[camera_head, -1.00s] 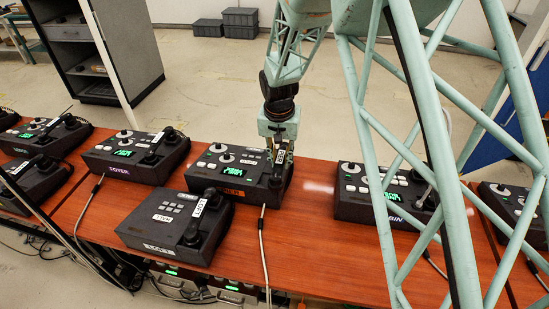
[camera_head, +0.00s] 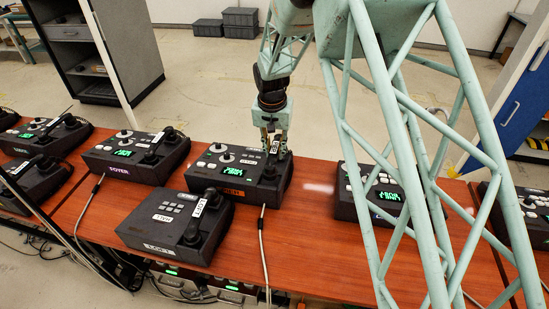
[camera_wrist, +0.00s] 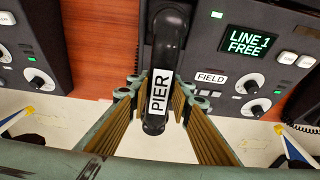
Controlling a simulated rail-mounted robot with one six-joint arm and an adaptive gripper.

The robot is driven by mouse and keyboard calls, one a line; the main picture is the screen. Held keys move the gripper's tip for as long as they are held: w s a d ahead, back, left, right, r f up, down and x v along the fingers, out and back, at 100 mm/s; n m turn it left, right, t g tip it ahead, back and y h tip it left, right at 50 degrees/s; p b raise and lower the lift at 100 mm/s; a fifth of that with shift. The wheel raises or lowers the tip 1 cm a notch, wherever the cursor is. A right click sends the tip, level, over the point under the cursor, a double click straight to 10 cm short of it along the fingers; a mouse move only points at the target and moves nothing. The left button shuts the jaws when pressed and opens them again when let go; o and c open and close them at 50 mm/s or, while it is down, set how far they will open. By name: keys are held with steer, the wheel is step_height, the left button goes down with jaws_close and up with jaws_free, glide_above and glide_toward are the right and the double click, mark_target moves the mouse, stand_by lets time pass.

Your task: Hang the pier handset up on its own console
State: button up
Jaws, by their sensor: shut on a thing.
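The pier handset (camera_wrist: 160,60) is black with a white PIER label and lies lengthwise between the fingers in the wrist view. My gripper (camera_wrist: 158,103) is shut on it around its middle. In the head view my gripper (camera_head: 273,148) is over the right side of the middle console (camera_head: 232,178), which has an orange front label. In the wrist view the console beside the handset (camera_wrist: 228,80) has a green screen reading LINE 1 FREE and a FIELD label. The handset covers its edge; I cannot tell whether it touches the cradle.
A console with its own handset (camera_head: 165,228) stands in front. The FOYER console (camera_head: 125,165) is to the left. Another console (camera_head: 350,205) is to the right, partly behind my arm. Bare wooden table (camera_head: 310,185) lies between the middle and right consoles. Cables hang over the front edge.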

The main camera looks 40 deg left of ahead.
mark_target(273, 150)
steer(key=shift+w+a+f, duration=0.1)
steer(key=shift+a+f, duration=0.05)
steer(key=shift+f, duration=1.65)
steer(key=shift+f, duration=0.15)
steer(key=o, duration=0.9)
steer(key=shift+o, duration=0.2)
steer(key=shift+r, duration=0.2)
steer(key=shift+s+d+r, duration=0.15)
steer(key=shift+s+r, duration=0.15)
steer(key=shift+r, duration=1.65)
steer(key=shift+s+d+r, duration=0.1)
steer(key=shift+s+r, duration=0.15)
steer(key=shift+r, duration=1.75)
steer(key=shift+s+d+r, duration=0.15)
steer(key=shift+s+r, duration=0.15)
steer(key=shift+r, duration=1.65)
